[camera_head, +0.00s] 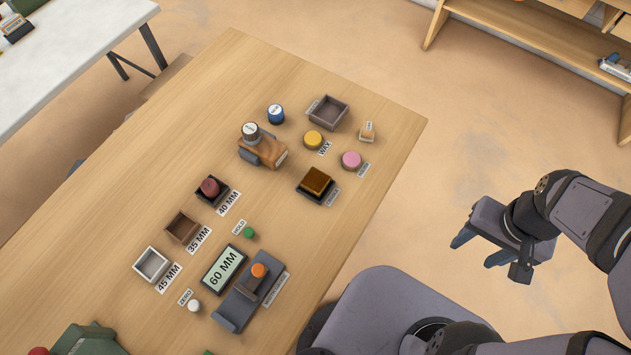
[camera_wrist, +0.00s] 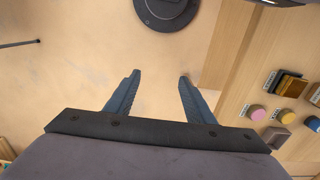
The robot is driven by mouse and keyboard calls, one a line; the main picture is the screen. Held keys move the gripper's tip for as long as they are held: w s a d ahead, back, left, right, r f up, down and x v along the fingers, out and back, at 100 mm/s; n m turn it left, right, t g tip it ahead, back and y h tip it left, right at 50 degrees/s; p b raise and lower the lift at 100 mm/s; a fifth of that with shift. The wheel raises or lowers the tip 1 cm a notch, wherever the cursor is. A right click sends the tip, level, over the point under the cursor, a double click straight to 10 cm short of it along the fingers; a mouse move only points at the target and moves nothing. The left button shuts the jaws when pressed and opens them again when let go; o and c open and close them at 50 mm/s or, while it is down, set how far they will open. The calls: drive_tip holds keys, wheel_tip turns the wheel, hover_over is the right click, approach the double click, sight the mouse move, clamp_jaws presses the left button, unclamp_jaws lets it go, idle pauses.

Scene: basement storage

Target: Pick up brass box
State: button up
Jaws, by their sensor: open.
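The brass box is most likely the brown-gold block (camera_head: 316,181) on a dark square base, near the table's right edge in the head view. It also shows at the right of the wrist view (camera_wrist: 292,87). A small label beside it is too small to read. My gripper (camera_head: 470,246) is open and empty, off the table to the right of the box, over the floor. In the wrist view its two fingers (camera_wrist: 155,92) stand apart with only floor between them.
The wooden table (camera_head: 255,85) holds a brown tray (camera_head: 328,112), yellow (camera_head: 313,140) and pink (camera_head: 351,160) discs, an orange-brown device (camera_head: 262,151), small labelled trays (camera_head: 183,228) and a 60 MM display (camera_head: 224,269). A wooden shelf (camera_head: 520,38) stands at the back right.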

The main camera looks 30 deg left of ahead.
drive_tip(key=o, duration=0.5)
drive_tip(key=shift+c, duration=0.2)
